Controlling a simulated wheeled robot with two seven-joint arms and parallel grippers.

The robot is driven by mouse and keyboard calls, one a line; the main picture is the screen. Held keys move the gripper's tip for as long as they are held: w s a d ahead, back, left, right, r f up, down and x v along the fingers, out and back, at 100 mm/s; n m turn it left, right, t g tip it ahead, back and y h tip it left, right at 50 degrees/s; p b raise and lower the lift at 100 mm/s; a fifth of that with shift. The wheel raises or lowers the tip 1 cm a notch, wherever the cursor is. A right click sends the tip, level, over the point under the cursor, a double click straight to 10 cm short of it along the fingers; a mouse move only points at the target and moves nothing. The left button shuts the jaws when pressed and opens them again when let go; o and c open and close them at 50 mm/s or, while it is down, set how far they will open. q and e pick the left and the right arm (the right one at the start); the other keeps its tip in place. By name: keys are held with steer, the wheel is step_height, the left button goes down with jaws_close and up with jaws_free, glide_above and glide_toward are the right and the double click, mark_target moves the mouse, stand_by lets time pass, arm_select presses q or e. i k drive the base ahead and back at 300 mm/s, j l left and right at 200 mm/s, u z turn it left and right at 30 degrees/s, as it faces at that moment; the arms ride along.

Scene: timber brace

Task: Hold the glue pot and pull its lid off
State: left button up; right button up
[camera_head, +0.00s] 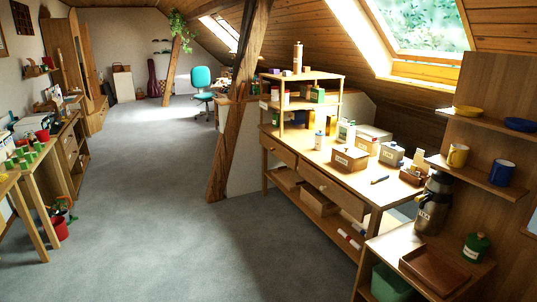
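No gripper of mine is in view. I cannot tell for sure which thing is the glue pot, as the labels are too small to read. A dark green lidded pot (476,247) with a knob on top and a pale label stands on the low wooden cabinet at the lower right. A grey lidded box (391,154) with a label and a brown labelled box (350,158) stand on the workbench (330,172). The lids that I can see are on.
A brown tray (434,270) lies beside the green pot, with a tall dark flask (433,203) behind it. A slanted timber (236,100) rises left of the bench. The grey floor is open.

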mark_target(319, 144)
steer(key=i, duration=2.25)
steer(key=i+j+z, duration=0.1)
steer(key=i+z, duration=0.25)
steer(key=i+j+z, duration=0.3)
steer(key=i, duration=0.3)
steer(key=i+j+z, duration=0.65)
steer(key=i+j, duration=0.15)
steer(key=i, duration=0.15)
steer(key=i+j+z, duration=0.3)
steer(key=i+j, duration=0.25)
